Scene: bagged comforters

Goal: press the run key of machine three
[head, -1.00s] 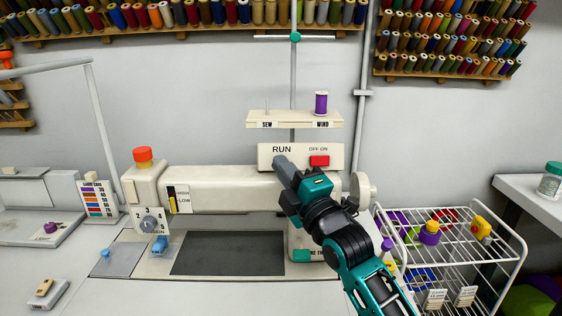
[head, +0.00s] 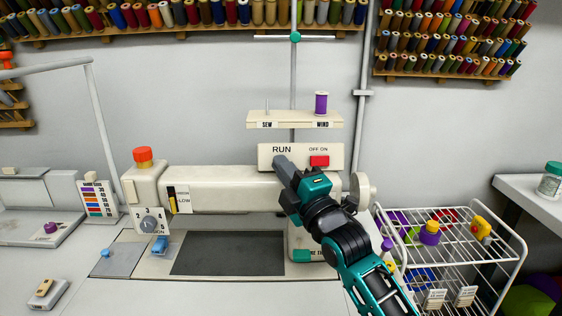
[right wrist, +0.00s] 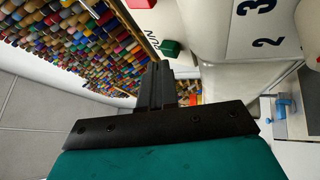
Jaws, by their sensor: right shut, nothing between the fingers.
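The cream sewing machine (head: 235,180) stands in the middle of the head view; its name label at the lower right is partly covered by my arm. Its panel (head: 300,150) reads RUN at left and OFF ON at right, above a red switch (head: 319,161). My right gripper (head: 281,162) is shut and empty, its tips just below the RUN lettering, hiding what is under it. In the right wrist view, a green key (right wrist: 170,47) shows beside the lettering, close to the fingertips (right wrist: 158,66). I cannot tell whether they touch. My left gripper is not in view.
A shelf with a purple spool (head: 321,103) is above the panel. An orange-red knob (head: 143,154) tops the machine's left end, above a numbered dial (head: 149,224). A white wire rack (head: 512,252) stands at right. Thread racks line the wall.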

